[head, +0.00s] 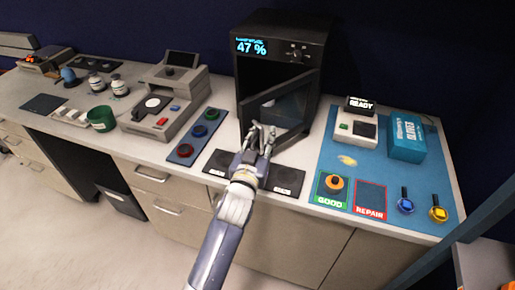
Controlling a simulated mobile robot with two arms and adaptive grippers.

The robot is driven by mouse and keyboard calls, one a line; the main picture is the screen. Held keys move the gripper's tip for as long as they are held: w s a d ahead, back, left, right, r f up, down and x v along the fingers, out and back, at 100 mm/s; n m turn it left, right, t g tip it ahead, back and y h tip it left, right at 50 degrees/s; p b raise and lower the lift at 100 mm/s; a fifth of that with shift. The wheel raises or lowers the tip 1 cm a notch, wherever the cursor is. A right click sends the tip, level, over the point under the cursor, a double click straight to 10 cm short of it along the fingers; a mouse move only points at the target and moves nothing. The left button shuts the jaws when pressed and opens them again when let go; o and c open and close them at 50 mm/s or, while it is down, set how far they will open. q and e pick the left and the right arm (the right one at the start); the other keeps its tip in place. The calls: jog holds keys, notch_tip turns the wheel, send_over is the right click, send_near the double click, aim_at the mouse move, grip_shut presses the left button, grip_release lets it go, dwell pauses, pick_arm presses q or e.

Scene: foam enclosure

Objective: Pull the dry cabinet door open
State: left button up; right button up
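The dry cabinet (283,31) is a black box at the back middle of the counter, its display reading 47 %. Its dark windowed door (292,104) stands partly open, hinged on the right, with its free edge swung out toward the front left. My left gripper (263,126) is at the lower part of the door, near its free edge. Its two fingers are spread apart, and I see nothing clearly held between them. I cannot tell whether a finger touches the door. The cabinet's inside is mostly hidden behind the door. My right gripper is not in view.
Left of the cabinet are a tray with round coloured parts (196,137) and a grey machine (165,103). Dark pads (288,180) lie on the counter in front. A blue mat (335,150) on the right carries a READY device (355,128) and a blue box (407,137).

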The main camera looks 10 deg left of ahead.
pick_arm(q)
jog(key=s, duration=1.1)
jog(key=shift+s+a, duration=0.25)
jog(key=shift+s, duration=0.05)
jog(key=shift+c, duration=0.3)
